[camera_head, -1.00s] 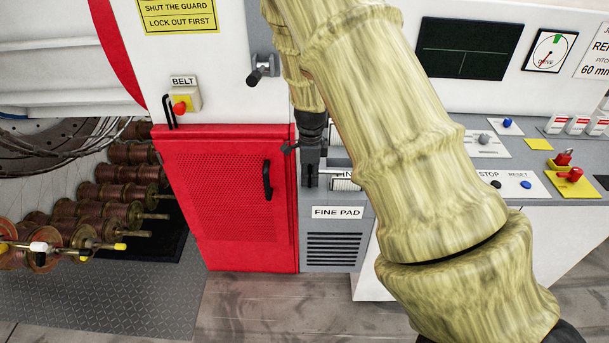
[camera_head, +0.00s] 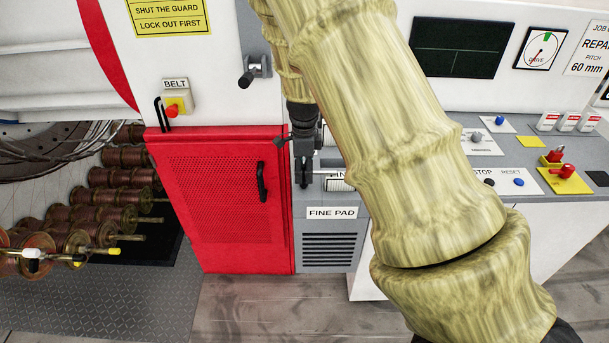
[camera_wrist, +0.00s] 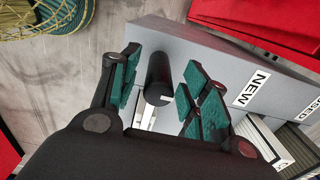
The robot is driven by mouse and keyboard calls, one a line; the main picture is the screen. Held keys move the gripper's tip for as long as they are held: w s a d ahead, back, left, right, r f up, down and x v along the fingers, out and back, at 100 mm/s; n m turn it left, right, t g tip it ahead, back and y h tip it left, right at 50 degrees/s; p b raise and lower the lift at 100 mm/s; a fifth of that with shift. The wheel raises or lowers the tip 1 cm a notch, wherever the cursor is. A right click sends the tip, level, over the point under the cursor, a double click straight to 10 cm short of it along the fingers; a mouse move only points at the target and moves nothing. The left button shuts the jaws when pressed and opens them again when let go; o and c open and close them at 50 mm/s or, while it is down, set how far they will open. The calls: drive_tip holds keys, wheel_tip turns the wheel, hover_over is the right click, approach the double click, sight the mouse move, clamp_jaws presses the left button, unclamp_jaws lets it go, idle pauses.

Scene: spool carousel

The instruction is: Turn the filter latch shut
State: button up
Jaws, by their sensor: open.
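My gripper (camera_wrist: 155,95) is open, its green-padded fingers apart on either side of a black cylinder (camera_wrist: 159,75). The cylinder has a small white mark at its near end and stands against a grey housing; it may be the filter latch, but I cannot tell for sure. I cannot tell whether the pads touch it. In the head view, my gripper (camera_head: 304,172) points down at the right edge of the red door, above the grey FINE PAD unit (camera_head: 328,252). My arm and gripper hide part of that unit's top.
The red mesh door (camera_head: 215,195) with a black handle (camera_head: 262,182) stands left of my gripper. A pleated white filter (camera_wrist: 262,143) lies beside the NEW label (camera_wrist: 252,88). A black-knobbed lever (camera_head: 254,70) is on the wall above. Copper spools (camera_head: 115,198) stand far left.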

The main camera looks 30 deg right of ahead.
wheel_tip(320, 180, up, 9)
drive_tip(key=shift+r, duration=0.15)
drive_tip(key=shift+s, duration=0.15)
idle(0.5)
